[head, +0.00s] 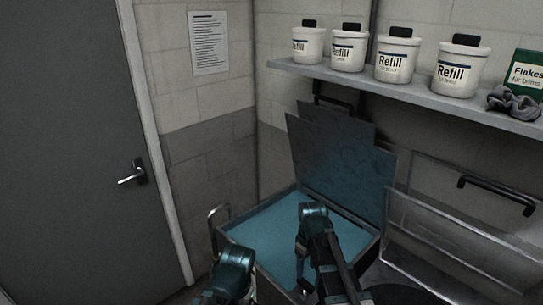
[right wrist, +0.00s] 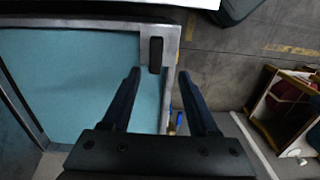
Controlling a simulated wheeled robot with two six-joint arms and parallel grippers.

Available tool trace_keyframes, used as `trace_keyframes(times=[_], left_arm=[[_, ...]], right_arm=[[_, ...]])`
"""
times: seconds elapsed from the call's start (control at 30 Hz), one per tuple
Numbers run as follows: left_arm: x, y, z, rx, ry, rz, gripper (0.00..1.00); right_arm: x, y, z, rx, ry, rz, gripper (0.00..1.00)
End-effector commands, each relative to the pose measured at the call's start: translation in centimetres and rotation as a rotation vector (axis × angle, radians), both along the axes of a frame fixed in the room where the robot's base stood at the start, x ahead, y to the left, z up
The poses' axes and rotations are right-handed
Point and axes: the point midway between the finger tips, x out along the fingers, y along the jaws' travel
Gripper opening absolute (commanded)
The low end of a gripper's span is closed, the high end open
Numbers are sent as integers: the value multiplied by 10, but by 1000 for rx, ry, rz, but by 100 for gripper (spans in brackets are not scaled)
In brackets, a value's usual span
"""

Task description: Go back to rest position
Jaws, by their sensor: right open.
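My right gripper (right wrist: 160,75) is open, with its two dark fingers apart and nothing between them in the right wrist view. It is over the near rim of the press, beside a small black handle (right wrist: 156,55). The press (head: 268,238) is an open box with a teal-blue bed, and its dark lid (head: 335,155) stands raised at the back. The bed also shows in the right wrist view (right wrist: 80,80), with nothing on it in the part seen. My right arm reaches over the press in the head view. Part of my left arm shows at the bottom, but its gripper is not visible.
A shelf (head: 400,88) above holds several white refill tubs (head: 397,60), a green flakes box (head: 526,74) and a grey cloth (head: 512,103). A clear panel with a black handle (head: 497,190) stands at the right. A grey door (head: 65,150) is at the left.

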Motion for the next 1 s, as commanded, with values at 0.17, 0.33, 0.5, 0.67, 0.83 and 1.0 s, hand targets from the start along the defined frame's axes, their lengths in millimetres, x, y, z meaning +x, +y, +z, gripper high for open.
trace_keyframes(times=[0.17,0.33,0.5,0.67,0.83,1.0], left_arm=[[0,0,-6,0,0,0,0],[0,0,-9,0,0,0,0],[0,0,-10,0,0,0,0],[0,0,-10,0,0,0,0],[0,0,-10,0,0,0,0],[0,0,-10,0,0,0,0]], right_arm=[[-62,50,-5,-39,13,-107,60],[-115,84,-8,-84,11,-234,60],[-138,96,-9,-107,4,-305,60],[-139,97,-9,-110,3,-318,60],[-139,97,-9,-109,4,-316,60],[-139,97,-9,-109,4,-316,60]])
